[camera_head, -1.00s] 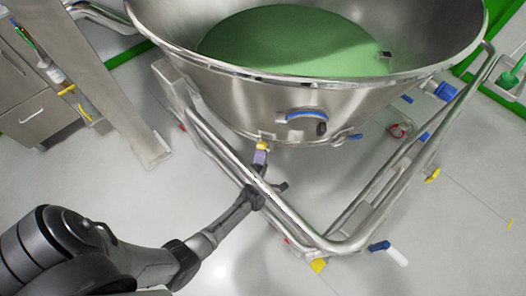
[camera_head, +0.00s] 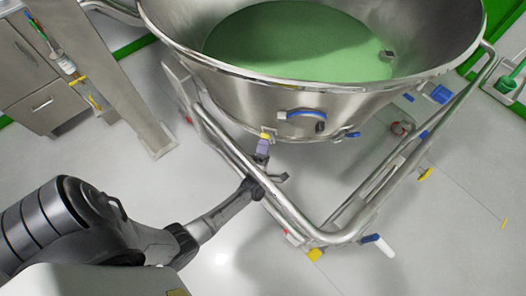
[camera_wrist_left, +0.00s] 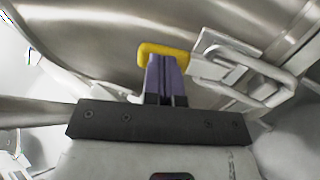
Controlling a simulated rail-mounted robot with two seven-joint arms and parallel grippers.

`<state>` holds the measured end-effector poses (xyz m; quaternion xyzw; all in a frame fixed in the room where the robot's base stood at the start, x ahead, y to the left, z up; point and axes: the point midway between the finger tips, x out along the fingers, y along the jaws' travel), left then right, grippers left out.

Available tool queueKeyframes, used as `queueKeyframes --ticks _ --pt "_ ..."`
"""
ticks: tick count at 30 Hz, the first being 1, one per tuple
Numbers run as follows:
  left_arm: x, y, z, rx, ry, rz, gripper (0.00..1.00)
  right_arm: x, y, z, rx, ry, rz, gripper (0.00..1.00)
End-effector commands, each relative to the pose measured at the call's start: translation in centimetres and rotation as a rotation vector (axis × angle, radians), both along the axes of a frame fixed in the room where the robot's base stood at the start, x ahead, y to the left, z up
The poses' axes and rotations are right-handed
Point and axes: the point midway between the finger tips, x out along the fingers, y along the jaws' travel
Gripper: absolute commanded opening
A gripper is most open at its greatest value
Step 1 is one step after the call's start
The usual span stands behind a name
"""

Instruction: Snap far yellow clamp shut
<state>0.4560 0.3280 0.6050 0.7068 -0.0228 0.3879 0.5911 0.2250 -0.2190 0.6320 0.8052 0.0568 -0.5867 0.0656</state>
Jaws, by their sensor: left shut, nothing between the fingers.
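The far yellow clamp (camera_head: 265,136) is on the lower side of the steel bowl (camera_head: 240,92). In the left wrist view its yellow handle loop (camera_wrist_left: 162,50) shows beside a metal latch bracket (camera_wrist_left: 240,68). My left gripper (camera_head: 262,149) is shut and empty, reaching over the frame rail to just below the clamp. In the wrist view its purple fingertips (camera_wrist_left: 165,68) overlap the yellow loop; whether they touch it I cannot tell. Part of the loop is hidden behind the fingers. My right gripper is not in view.
The bowl holds green material (camera_head: 290,45). A tubular steel frame (camera_head: 285,205) runs below it, under my left forearm. A blue handle (camera_head: 306,114) is on the bowl's side. A steel cabinet (camera_head: 35,95) stands at left.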

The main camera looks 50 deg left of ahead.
Motion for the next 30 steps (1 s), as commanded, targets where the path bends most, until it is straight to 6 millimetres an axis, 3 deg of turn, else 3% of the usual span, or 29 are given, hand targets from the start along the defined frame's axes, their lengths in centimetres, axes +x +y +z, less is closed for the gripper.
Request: queueKeyframes --ticks 11,15,24,30 --pt "-0.9 -1.0 -1.2 0.0 0.0 -0.002 0.0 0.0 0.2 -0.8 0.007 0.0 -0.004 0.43" --pt "-2.3 -2.4 -2.5 -0.002 0.002 -0.006 0.0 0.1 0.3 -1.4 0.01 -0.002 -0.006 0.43" --pt "-6.7 -5.0 -5.0 0.0 0.002 -0.005 0.0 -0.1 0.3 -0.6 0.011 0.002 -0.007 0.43" --pt "-8.5 -6.1 -6.3 -0.001 0.002 -0.006 0.0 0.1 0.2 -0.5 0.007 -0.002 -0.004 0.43"
